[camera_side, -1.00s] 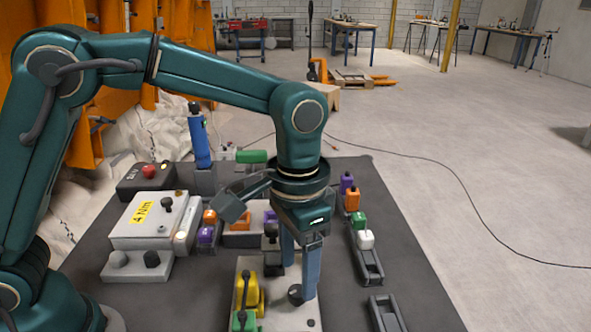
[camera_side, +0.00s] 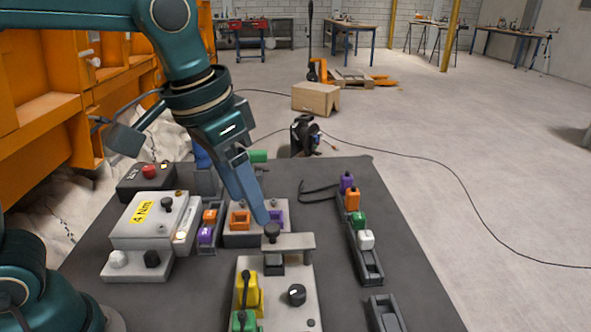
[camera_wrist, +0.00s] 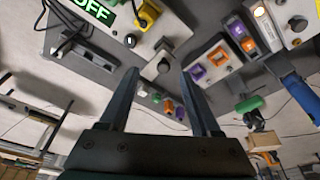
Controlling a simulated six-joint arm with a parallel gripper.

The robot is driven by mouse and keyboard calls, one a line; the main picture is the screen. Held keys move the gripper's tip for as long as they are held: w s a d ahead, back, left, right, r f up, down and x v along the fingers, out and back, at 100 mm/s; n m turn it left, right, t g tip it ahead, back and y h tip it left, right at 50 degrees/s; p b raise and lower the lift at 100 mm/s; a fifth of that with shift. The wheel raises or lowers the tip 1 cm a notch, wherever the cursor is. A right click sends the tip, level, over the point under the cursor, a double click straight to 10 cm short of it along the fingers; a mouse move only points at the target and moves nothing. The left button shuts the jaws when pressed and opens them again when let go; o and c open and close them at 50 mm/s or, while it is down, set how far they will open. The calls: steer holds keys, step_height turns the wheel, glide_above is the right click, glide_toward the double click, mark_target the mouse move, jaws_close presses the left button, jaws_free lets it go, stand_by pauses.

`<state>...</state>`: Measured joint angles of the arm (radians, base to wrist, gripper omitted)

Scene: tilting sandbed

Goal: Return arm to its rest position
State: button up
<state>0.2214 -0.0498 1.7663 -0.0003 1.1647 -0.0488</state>
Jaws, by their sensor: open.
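My gripper (camera_side: 255,205) is raised above the dark work mat (camera_side: 335,295) in the side view, tilted with its fingers pointing down and to the right. In the wrist view my gripper (camera_wrist: 160,75) shows two spread fingers with nothing between them. In the side view its fingertips overlap the area by a black knob (camera_side: 271,232) on a grey bracket (camera_side: 290,243); I cannot tell the exact gap. A light panel (camera_side: 305,318) with a black dial (camera_side: 296,294) and yellow and green connectors stands in front.
A grey box labelled 4 Nm (camera_side: 150,220) and a red button box (camera_side: 148,172) stand at left. A rail with purple, orange, green and white blocks (camera_side: 358,220) is at right. A blue-handled tool (camera_wrist: 300,95) shows in the wrist view.

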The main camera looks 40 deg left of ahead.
steer(key=s+a+f+n+t, duration=0.2)
steer(key=s+a, duration=0.3)
steer(key=s, duration=0.4)
steer(key=shift+a+f+t+y, duration=0.3)
steer(key=shift+a+f, duration=0.05)
steer(key=shift+f, duration=0.35)
